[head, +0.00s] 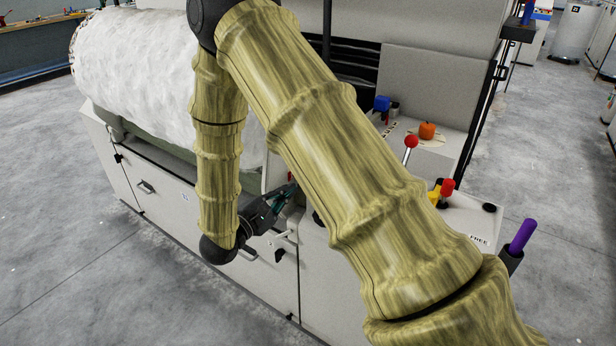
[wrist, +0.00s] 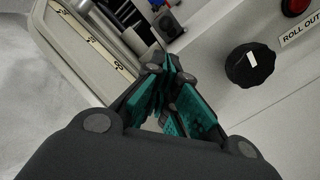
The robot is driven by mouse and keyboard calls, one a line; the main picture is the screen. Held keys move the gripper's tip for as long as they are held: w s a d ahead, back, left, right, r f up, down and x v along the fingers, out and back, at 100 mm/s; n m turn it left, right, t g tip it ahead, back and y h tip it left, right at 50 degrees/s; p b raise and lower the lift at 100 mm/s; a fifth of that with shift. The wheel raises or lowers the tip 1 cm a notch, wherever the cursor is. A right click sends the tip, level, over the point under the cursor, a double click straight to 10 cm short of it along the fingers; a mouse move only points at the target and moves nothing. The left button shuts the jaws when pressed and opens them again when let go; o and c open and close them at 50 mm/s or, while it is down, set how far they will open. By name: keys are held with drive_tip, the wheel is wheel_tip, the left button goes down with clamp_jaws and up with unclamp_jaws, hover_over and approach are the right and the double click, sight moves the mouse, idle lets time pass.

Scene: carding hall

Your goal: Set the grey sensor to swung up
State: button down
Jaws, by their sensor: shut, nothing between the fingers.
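My gripper (head: 290,190) is shut and empty, beside the front of the pale machine; its teal-padded fingers also show in the wrist view (wrist: 166,72). Beyond the fingertips in the wrist view is a small grey block with a round dark face (wrist: 168,24). It may be the grey sensor, but I cannot tell for sure. A light grey rod (wrist: 136,42) lies to its left, close to the fingertips. Whether the fingers touch either one is unclear. In the head view my arm hides much of this area.
A black knob (wrist: 250,64) and a red button (wrist: 295,5) sit on the panel at right. A red-topped lever (head: 411,142), an orange pumpkin-like object (head: 427,131) and a purple handle (head: 522,236) stand right of my arm. A large white roll (head: 140,60) lies at left. Floor is clear.

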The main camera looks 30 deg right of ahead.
drive_tip(key=shift+d, duration=0.15)
drive_tip(key=x, duration=0.9)
drive_tip(key=shift+d, duration=0.4)
drive_tip(key=shift+w+a+r+p, duration=0.2)
drive_tip(key=shift+w+r+p, duration=0.05)
drive_tip(key=shift+p, duration=0.3)
drive_tip(key=shift+s+d+r+m, duration=0.15)
drive_tip(key=shift+d+m, duration=0.15)
drive_tip(key=shift+m, duration=0.2)
